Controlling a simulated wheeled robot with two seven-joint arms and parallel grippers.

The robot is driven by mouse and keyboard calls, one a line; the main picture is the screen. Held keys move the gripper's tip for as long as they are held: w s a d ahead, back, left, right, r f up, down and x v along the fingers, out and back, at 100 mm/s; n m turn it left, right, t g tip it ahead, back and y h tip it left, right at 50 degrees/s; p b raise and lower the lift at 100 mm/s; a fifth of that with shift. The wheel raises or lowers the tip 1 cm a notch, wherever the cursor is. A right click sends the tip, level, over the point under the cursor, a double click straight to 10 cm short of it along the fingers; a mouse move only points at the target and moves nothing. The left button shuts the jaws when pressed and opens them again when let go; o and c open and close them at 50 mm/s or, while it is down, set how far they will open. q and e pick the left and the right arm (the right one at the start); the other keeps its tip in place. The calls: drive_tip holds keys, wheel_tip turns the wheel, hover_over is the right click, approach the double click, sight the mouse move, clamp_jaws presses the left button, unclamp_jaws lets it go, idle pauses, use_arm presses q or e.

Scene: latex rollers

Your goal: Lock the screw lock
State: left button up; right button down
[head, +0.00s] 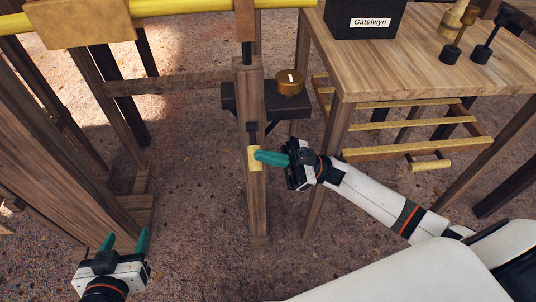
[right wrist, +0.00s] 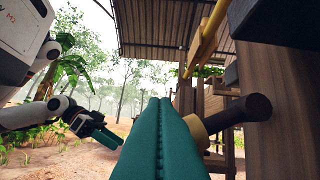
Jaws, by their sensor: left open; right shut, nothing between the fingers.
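The screw lock appears to be the pale yellow piece (head: 254,158) low on the wooden post (head: 255,205). In the right wrist view a dark rod (right wrist: 243,109) with a pale collar (right wrist: 196,128) sticks out beside the post, partly hidden by my fingers. My right gripper (head: 262,158) has its teal fingers shut and empty. Their tips are at the yellow piece's right side; I cannot tell whether they touch. In the right wrist view the fingers (right wrist: 160,120) fill the middle. My left gripper (head: 124,240) is open and empty at the lower left, away from the post.
A dark shelf (head: 290,108) with a round brass pot (head: 289,83) juts from the post above my right gripper. A wooden table (head: 400,65) with a black box (head: 364,20) stands right. A yellow roller (head: 180,6) crosses the top.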

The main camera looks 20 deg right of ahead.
drive_tip(key=shift+f, duration=0.1)
idle(0.3)
wheel_tip(320, 180, up, 8)
drive_tip(key=w+m+t+h+p, duration=0.2)
drive_tip(key=m+t+h+p, duration=0.45)
drive_tip(key=m, duration=0.65)
drive_tip(key=s+d+f+t+y, duration=0.1)
drive_tip(key=s+d+f+y, duration=0.1)
drive_tip(key=s+d+f, duration=0.45)
drive_tip(key=w+d+f+m+t+h+p, duration=0.1)
drive_tip(key=w+d+f+m+h+p, duration=0.15)
drive_tip(key=f+h, duration=0.45)
drive_tip(key=w+d+f+m+t+h+p, duration=0.1)
drive_tip(key=w+f+m+h+p, duration=0.2)
drive_tip(key=h, duration=0.7)
drive_tip(key=s+f+n+g+h+p, duration=0.1)
drive_tip(key=s+f+g+p, duration=0.6)
drive_tip(key=s+f, duration=0.7)
wheel_tip(320, 180, down, 4)
drive_tip(key=shift+s+d+f+n+g+h, duration=0.25)
drive_tip(key=shift+s+n+g+h, duration=0.15)
drive_tip(key=shift+g, duration=0.25)
